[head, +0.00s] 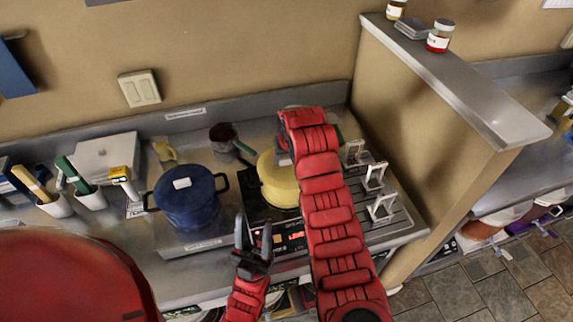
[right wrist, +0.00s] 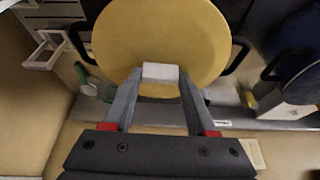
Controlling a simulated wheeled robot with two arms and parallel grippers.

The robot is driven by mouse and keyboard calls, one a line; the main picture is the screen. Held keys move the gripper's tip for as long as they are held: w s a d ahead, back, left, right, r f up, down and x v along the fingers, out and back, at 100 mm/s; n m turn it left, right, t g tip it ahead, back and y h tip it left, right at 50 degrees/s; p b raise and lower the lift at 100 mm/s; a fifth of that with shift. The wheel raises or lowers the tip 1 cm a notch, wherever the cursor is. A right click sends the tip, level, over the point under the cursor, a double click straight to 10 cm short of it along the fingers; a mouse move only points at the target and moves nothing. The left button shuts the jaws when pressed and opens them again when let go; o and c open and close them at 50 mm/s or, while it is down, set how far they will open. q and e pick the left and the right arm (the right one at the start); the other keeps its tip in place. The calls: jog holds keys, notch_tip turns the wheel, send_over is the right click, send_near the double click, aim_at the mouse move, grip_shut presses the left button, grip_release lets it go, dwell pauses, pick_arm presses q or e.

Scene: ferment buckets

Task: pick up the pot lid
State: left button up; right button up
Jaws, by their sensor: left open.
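The yellow pot lid (right wrist: 160,30) has a white block handle (right wrist: 161,72) and sits on a pot with dark side handles. In the head view the yellow pot (head: 277,182) is on the cooktop, partly hidden by my right arm. My right gripper (right wrist: 161,80) has its fingertips on either side of the white handle, very close to it. Whether they press on it I cannot tell. In the head view that gripper is mostly hidden by its arm. My left gripper (head: 253,225) is open and empty, in front of the cooktop.
A blue lidded pot (head: 187,197) stands left of the cooktop. A dark saucepan (head: 224,138) is behind. White racks (head: 374,177) stand to the right, before a partition wall (head: 420,100). White cups with utensils (head: 55,206) are at the far left.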

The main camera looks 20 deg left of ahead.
grip_shut()
